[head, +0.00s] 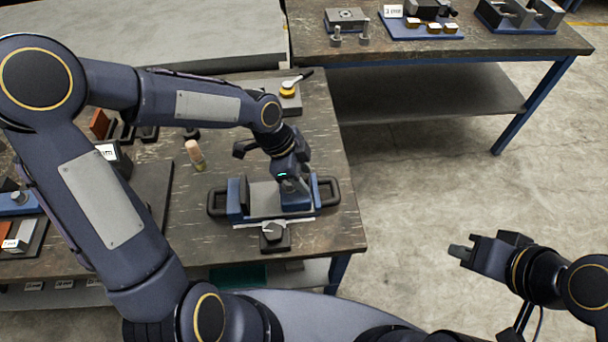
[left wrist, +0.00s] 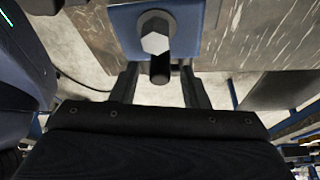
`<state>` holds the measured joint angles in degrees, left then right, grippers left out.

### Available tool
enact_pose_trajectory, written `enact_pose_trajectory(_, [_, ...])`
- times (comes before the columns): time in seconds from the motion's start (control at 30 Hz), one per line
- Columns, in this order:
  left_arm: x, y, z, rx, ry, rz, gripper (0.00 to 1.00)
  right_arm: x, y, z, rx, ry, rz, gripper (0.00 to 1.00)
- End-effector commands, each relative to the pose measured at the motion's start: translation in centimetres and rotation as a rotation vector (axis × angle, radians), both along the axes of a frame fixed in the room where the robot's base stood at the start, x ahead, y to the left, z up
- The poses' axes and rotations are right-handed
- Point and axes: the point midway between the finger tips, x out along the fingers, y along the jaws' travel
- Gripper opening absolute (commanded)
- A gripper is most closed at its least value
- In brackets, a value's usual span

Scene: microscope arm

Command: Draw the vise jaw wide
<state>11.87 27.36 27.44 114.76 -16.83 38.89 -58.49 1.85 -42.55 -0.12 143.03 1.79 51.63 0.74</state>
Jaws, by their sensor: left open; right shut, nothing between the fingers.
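The vise (head: 237,200) stands near the front right of the dark workbench, with blue end blocks, a grey middle and a black loop handle at each side. My left gripper (head: 292,190) is down at its right end block and hides part of it. In the left wrist view, a silver hex head (left wrist: 156,40) with a dark stub (left wrist: 160,73) stands out from a blue plate (left wrist: 193,15). My left gripper's open fingers (left wrist: 158,90) lie either side of the stub, with gaps visible. My right gripper (head: 468,251) is shut and empty over the floor at right.
A small dark block with a grey hex top (head: 273,235) sits in front of the vise. A wooden-handled tool (head: 195,153) and a yellow-topped item (head: 288,90) are behind it. A second bench (head: 450,48) carries more fixtures.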

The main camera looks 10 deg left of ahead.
Motion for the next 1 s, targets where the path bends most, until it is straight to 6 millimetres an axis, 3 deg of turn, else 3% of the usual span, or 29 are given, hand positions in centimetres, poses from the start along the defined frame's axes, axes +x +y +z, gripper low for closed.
enact_pose_trajectory(0.2, [0.0, 1.5, 3.7, 0.001, -0.006, 0.004, 0.41, 0.0, 0.0, 0.2, 0.0, 0.0, 0.0, 0.0])
enact_pose_trajectory(0.4, [-0.2, 2.4, 5.9, 0.0, -0.004, 0.002, 0.41, 0.0, 0.0, 0.2, 0.0, 0.0, 0.0, 0.0])
enact_pose_trajectory(1.0, [-0.3, 2.6, 6.3, 0.0, -0.001, 0.001, 0.41, 0.0, 0.0, 0.2, 0.0, 0.0, 0.0, 0.0])
